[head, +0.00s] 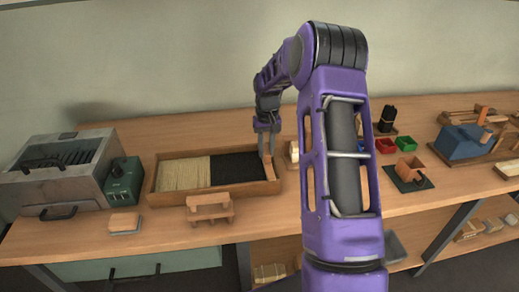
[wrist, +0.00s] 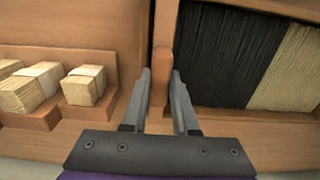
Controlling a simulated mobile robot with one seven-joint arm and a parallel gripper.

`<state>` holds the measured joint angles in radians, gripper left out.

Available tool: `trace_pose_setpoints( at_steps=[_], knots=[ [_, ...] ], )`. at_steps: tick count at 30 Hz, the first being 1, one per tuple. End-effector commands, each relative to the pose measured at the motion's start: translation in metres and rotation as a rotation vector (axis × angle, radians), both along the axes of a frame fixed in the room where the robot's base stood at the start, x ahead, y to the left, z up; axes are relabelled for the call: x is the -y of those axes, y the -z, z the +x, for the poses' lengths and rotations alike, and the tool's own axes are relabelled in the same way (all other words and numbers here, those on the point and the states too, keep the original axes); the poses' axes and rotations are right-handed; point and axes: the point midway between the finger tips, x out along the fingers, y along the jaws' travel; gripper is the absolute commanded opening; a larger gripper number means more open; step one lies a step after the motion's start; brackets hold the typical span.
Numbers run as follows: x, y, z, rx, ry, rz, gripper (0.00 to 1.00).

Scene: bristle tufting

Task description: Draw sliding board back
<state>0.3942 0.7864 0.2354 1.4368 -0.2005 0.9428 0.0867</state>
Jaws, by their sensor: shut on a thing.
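A long wooden tray (head: 215,198) on the bench holds tan bristle stock (head: 180,174) at its left and black bristle stock (head: 234,169) at its right. The sliding board (head: 268,165) stands at the tray's right end, beside the black stock. My gripper (head: 266,150) reaches down from above and is shut on the upright wooden part of the sliding board (wrist: 161,75). In the wrist view the fingers (wrist: 159,95) sit on both sides of it. The board's lower part is partly hidden by the fingers and the tray wall.
Tied tan bundles (wrist: 84,86) lie in a wooden holder next to the tray, mostly hidden by my arm in the head view. A green box (head: 124,182) and grey machine (head: 60,172) stand left. A small wooden stand (head: 210,208) is in front.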

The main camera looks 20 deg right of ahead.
Motion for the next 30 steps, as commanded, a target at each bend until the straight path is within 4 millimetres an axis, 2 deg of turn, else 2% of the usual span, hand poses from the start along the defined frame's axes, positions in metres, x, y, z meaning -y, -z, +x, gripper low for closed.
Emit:
trace_pose_setpoints(
  at_steps=[1, 4, 5, 9, 17, 20, 23, 30],
  knots=[
    [0.006, -0.001, 0.0, 0.003, 0.003, -0.008, 0.0],
    [0.006, -0.001, 0.0, 0.002, 0.004, -0.009, 0.0],
    [0.006, -0.001, 0.0, 0.002, 0.004, -0.01, 0.33],
    [0.006, -0.001, 0.0, 0.001, 0.004, -0.008, 0.57],
    [0.004, -0.001, 0.0, 0.001, 0.003, -0.005, 0.57],
    [0.003, -0.007, 0.0, 0.002, 0.003, -0.006, 0.57],
    [0.004, -0.022, 0.001, 0.005, 0.003, -0.007, 0.57],
    [0.004, -0.079, 0.001, 0.006, 0.003, -0.007, 0.57]
  ],
)
